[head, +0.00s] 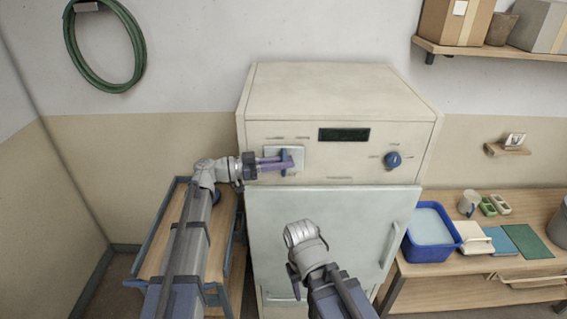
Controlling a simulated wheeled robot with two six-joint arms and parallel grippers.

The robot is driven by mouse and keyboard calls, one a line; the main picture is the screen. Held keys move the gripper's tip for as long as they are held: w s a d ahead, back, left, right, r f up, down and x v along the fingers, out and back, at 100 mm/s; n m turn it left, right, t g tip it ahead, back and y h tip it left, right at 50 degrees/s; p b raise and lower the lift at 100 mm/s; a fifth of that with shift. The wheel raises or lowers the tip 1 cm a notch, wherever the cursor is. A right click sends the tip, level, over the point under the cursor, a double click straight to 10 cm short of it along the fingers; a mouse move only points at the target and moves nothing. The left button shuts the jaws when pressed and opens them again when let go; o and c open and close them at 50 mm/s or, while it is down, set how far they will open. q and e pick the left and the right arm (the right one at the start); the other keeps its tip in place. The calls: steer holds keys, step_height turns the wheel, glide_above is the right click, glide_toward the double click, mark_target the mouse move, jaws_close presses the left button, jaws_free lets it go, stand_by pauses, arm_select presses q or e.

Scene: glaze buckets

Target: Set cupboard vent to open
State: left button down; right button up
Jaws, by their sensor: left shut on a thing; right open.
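The cream cupboard (340,90) stands against the wall. On the left of its front panel is a pale square plate (297,157) with a small blue lever (284,156), likely the vent control; its marks are too small to read. My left gripper (286,163) reaches in from the left and is shut on the lever, its fingers hiding part of it. My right gripper (293,278) is low in front of the cupboard door, mostly hidden by its own wrist. It is open and apart from the door.
A blue round knob (393,160) and a dark display (344,135) are also on the panel. The pale door (325,215) below is closed. A wooden trolley (220,240) stands left. A bench at right holds a blue tub (432,252).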

arm_select(q)
steer(key=shift+d, duration=0.1)
steer(key=d, duration=0.8)
steer(key=c, duration=1.2)
jaws_free()
steer(key=shift+d, duration=0.1)
steer(key=shift+o, duration=0.6)
steer(key=shift+d, duration=0.15)
steer(key=s+a, duration=0.1)
steer(key=a, duration=0.6)
steer(key=shift+s+a, duration=0.25)
steer(key=shift+a, duration=0.1)
